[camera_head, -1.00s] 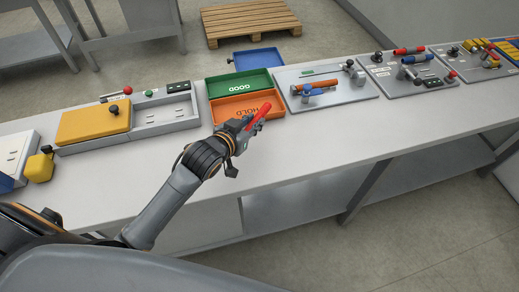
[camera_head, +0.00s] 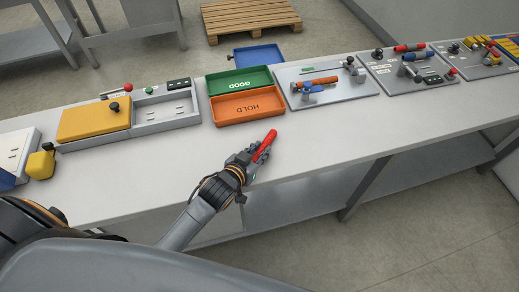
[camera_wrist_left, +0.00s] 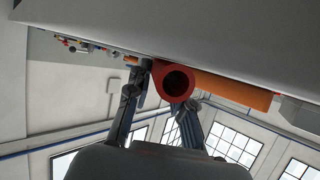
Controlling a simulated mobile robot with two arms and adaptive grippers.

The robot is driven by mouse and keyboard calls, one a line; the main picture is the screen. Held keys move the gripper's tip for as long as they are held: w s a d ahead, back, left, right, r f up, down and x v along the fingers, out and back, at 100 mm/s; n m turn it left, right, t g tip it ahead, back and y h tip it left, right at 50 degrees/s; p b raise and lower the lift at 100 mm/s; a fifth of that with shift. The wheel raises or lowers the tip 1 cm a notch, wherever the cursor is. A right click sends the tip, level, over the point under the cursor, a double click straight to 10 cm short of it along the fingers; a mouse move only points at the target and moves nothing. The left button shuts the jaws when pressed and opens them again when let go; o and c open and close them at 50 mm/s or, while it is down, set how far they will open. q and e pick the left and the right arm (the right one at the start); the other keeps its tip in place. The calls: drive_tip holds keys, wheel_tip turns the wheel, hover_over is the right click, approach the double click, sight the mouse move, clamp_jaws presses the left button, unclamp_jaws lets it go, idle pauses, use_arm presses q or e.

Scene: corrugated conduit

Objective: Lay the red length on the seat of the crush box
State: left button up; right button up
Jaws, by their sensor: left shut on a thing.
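The red length (camera_head: 266,143), a short tube, is held in my left gripper (camera_head: 257,155) above the front part of the bench, in front of the orange HOLD tray. In the left wrist view the red length's open round end (camera_wrist_left: 177,82) shows between the two fingers (camera_wrist_left: 160,100), which are shut on it. A grey box (camera_head: 166,111) with a yellow lid (camera_head: 94,120) at its left stands on the bench at left; it looks like the crush box. Its right part is open and shows slots. My right gripper is not in view.
The green GOOD tray (camera_head: 239,82) and orange HOLD tray (camera_head: 248,106) stand right of the grey box. Fixture plates with tubes (camera_head: 325,88) line the bench to the right. A yellow block (camera_head: 40,165) sits at far left. The front strip of the bench (camera_head: 130,180) is clear.

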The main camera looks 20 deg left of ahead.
use_arm(q)
drive_tip(key=o, duration=0.8)
drive_tip(key=shift+f, duration=0.1)
